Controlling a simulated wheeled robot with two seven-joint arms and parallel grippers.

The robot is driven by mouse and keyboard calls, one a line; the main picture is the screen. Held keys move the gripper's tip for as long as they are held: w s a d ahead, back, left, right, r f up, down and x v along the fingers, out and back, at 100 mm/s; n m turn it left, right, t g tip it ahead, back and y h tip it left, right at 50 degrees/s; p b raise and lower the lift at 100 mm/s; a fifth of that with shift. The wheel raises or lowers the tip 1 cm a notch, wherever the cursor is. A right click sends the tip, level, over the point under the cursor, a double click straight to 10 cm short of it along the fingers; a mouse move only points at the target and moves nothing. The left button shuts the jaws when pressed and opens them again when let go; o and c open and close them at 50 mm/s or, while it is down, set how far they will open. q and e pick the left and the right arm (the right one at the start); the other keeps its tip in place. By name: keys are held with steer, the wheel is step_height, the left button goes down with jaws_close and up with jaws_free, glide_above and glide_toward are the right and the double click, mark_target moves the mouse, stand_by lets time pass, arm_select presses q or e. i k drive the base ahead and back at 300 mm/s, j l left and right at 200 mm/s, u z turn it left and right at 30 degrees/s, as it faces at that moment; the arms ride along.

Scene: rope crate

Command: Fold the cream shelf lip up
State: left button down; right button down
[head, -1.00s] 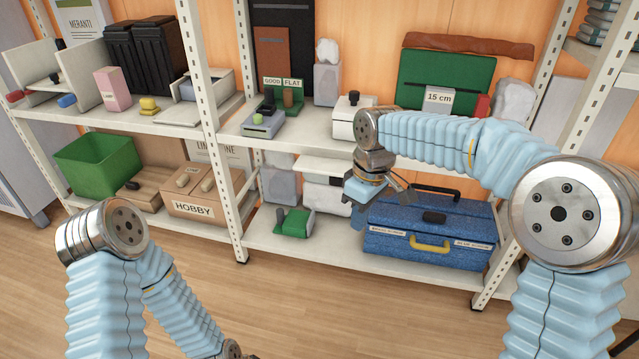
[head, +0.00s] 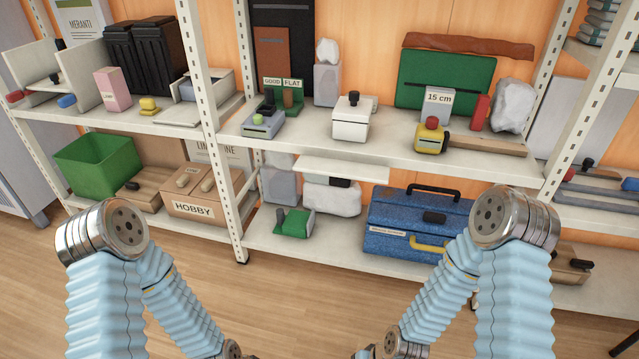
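A cream panel (head: 343,169), which looks like the shelf lip, juts out roughly flat below the front edge of the middle shelf (head: 300,137) in the centre bay. A pale block with a black top (head: 331,195) is partly hidden beneath it. Nothing of mine touches the panel. My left arm hangs low at the lower left, and its gripper is below the picture. My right arm is drawn back at the lower right, well away from the panel. Only a sliver of my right gripper (head: 366,353) seems to show at the bottom edge, so its fingers cannot be read.
A blue toolbox (head: 400,238) with a yellow handle stands on the lower shelf, right of the panel. A white box (head: 351,120) and a yellow block (head: 430,139) stand above. The floor in front is clear.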

mark_target(341, 173)
steer(key=i+j+z, duration=0.2)
steer(key=i+j, duration=0.15)
steer(key=i+j+z, duration=0.2)
steer(key=i+j, duration=0.15)
steer(key=i+j+z, duration=0.2)
steer(key=j, duration=0.4)
steer(key=i, duration=0.05)
